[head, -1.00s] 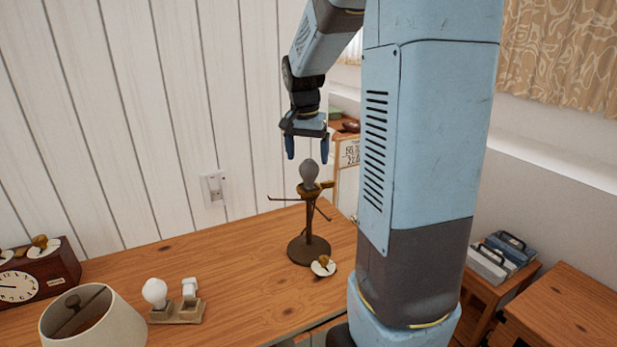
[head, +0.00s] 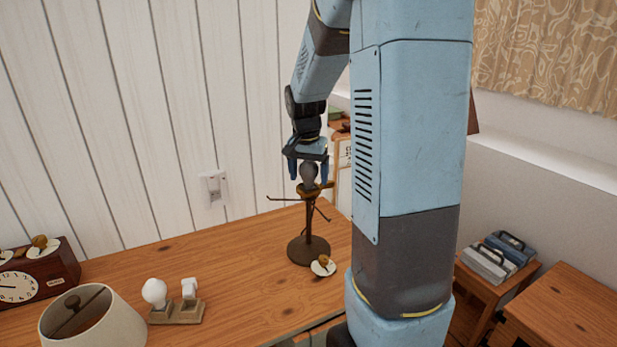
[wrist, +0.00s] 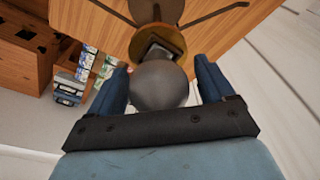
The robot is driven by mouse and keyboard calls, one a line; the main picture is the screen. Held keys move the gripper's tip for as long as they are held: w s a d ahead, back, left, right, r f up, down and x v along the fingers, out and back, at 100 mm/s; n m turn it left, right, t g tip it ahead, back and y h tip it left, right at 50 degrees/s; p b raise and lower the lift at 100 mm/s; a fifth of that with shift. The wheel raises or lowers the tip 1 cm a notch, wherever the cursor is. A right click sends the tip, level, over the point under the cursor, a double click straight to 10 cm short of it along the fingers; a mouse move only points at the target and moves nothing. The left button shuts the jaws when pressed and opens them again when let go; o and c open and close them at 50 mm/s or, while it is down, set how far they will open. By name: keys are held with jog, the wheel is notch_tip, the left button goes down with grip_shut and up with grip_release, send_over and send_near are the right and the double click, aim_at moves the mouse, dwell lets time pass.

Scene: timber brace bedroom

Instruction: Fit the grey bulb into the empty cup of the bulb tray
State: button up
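The grey bulb (head: 309,173) stands upright in the brass-coloured holder on top of the dark lamp stand (head: 309,250). My gripper (head: 309,181) points down over it, open, with one blue finger on each side of the bulb. In the wrist view the bulb (wrist: 160,86) lies between the two fingers, with a gap showing at the right finger. The bulb tray (head: 176,313) is on the table at the front left. A round white bulb (head: 154,291) stands at its left, and a smaller white piece (head: 189,287) at its right. I cannot make out an empty cup.
A lampshade (head: 92,322) stands in the front left corner, with a clock (head: 22,285) behind it. A small white-and-brown object (head: 323,266) lies beside the stand's base. Thin arms stick out from the stand. The table between stand and tray is clear.

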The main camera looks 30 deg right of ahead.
jog(key=c, duration=0.9)
